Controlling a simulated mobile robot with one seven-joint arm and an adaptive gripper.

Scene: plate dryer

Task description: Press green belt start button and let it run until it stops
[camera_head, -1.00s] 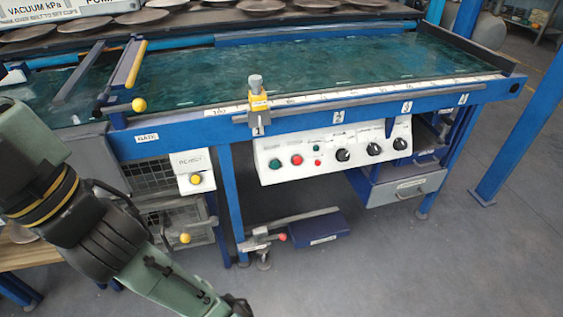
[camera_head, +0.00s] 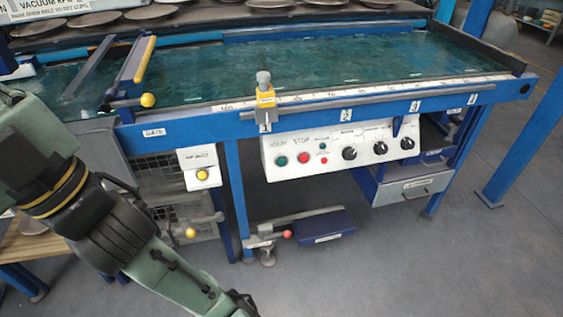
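The green start button (camera_head: 281,161) is on the left end of the white control panel (camera_head: 290,148) on the front of the blue dryer frame. A red button (camera_head: 303,158) sits just right of it, under lettering that seems to read STOP. Smaller green and red lamps or buttons and several black knobs (camera_head: 349,153) follow to the right. The green belt (camera_head: 330,70) lies flat above the panel, and I cannot tell whether it moves. My arm crosses the lower left. Its end runs toward the bottom edge, and my gripper is not clearly seen. Nothing of mine touches the panel.
A yellow slider (camera_head: 265,97) sits on the scale rail above the panel. A small box with a yellow button (camera_head: 202,174) hangs left of the panel. A blue foot pedal (camera_head: 324,226) is on the floor below. A drawer (camera_head: 410,188) is at right. The floor in front is clear.

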